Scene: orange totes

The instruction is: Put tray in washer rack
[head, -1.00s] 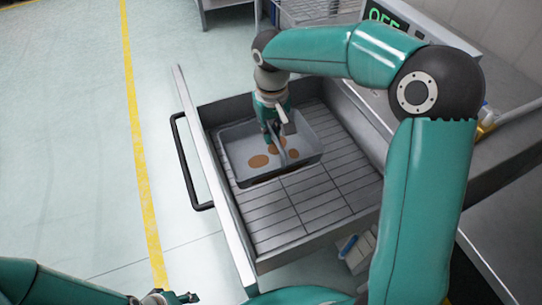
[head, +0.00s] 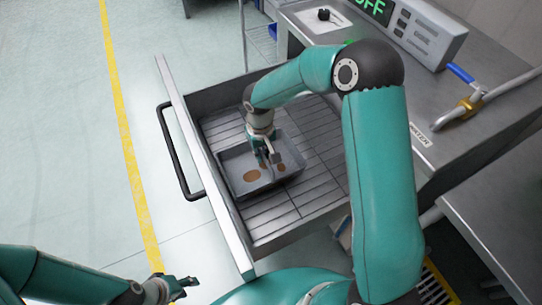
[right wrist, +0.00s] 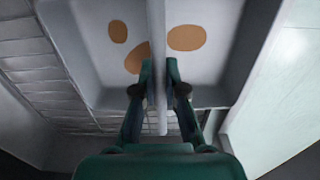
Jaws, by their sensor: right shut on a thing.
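A grey tray (head: 233,162) with several brown stains on its floor is inside the pulled-out washer rack (head: 292,215), over its slatted bottom. In the head view my right gripper (head: 268,160) reaches down into the tray. In the right wrist view its two fingers (right wrist: 160,85) are shut on the tray's upright middle divider (right wrist: 157,40). I cannot tell whether the tray rests on the slats or hangs just above them. My left gripper (head: 184,288) is at the lower left, outside the rack and empty, with its fingers seen edge-on.
The drawer has a black handle (head: 178,150) on its left front. A steel counter (head: 440,95) with a control box reading OFF (head: 415,30) and a blue-handled tap (head: 462,75) stands right. The floor at left is clear, with a yellow line (head: 125,150).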

